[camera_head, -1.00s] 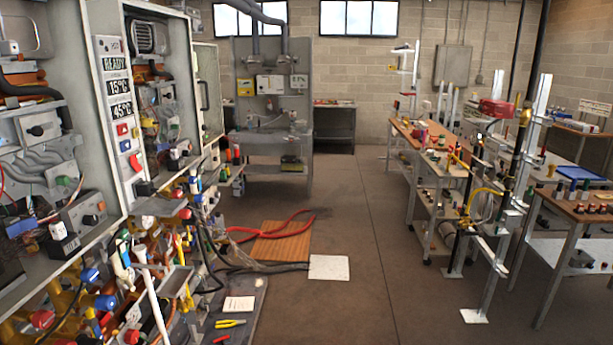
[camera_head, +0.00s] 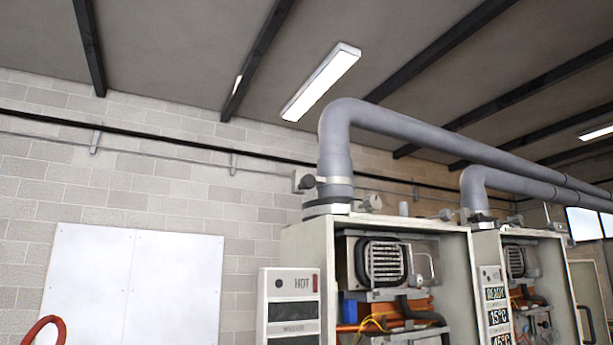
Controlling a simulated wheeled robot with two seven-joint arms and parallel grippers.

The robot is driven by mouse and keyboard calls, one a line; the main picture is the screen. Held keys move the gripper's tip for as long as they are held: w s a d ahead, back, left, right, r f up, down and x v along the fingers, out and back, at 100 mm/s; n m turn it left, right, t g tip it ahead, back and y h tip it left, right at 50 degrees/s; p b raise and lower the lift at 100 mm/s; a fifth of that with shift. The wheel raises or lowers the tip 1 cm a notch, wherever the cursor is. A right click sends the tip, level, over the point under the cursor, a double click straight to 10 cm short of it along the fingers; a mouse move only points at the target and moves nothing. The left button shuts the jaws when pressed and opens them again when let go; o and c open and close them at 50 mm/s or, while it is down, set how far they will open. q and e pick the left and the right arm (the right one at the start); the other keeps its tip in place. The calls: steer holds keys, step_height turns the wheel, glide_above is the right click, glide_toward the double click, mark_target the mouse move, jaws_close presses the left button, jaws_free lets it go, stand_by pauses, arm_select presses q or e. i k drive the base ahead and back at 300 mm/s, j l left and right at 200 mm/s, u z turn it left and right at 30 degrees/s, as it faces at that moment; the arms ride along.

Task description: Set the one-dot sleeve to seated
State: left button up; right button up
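I cannot make out any dot marks, so I cannot tell which part is the one-dot sleeve. A grey flue pipe (camera_head: 334,150) rises from the top of the nearer heater cabinet (camera_head: 376,222), with light and dark collars (camera_head: 328,200) around its foot. A second grey flue pipe (camera_head: 474,185) rises from the farther heater cabinet (camera_head: 520,237). Both cabinets are open at the front and show finned parts and orange metal inside. Neither of my grippers is in view.
A tall panel marked HOT (camera_head: 290,300) stands left of the nearer cabinet. A READY and 15°C display panel (camera_head: 495,305) stands between the cabinets. A white wall board (camera_head: 130,285) and a red curved hose (camera_head: 45,325) are at lower left. The floor is out of view.

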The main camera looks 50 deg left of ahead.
mark_target(335, 178)
steer(key=u, duration=1.4)
